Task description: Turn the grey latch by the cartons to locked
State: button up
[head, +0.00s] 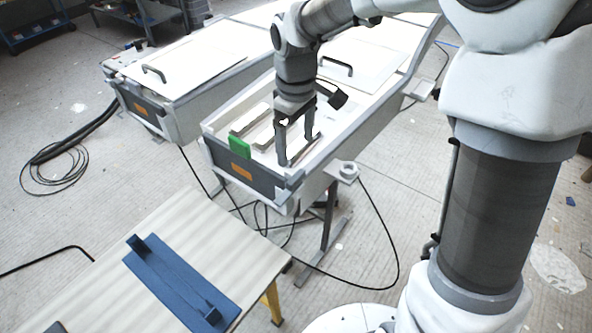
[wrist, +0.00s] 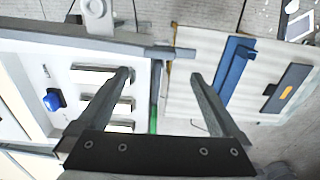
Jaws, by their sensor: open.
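A short grey bar (wrist: 172,52) sticks out from the corner of the near mould's frame in the wrist view. It may be the grey latch, but I cannot tell, nor read its setting. No cartons can be made out in either view. My gripper (head: 296,152) points down over the front end of the near mould (head: 222,128) in the head view. In the wrist view my gripper (wrist: 161,75) has its fingers wide apart with nothing between them. The bar lies beyond the fingertips, apart from them.
A green block (head: 240,147) sits on the mould's front edge, above an orange label (head: 241,172). A blue handled board (head: 182,282) lies on the pale table (head: 100,270). A blue knob (wrist: 52,99) and pale slots show inside the mould. Cables trail across the floor.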

aim_at(296, 176)
notch_tip(296, 176, down, 10)
jog(key=shift+r+b, duration=0.1)
jog(key=shift+b, duration=0.3)
jog(key=shift+c, duration=0.2)
grip_shut()
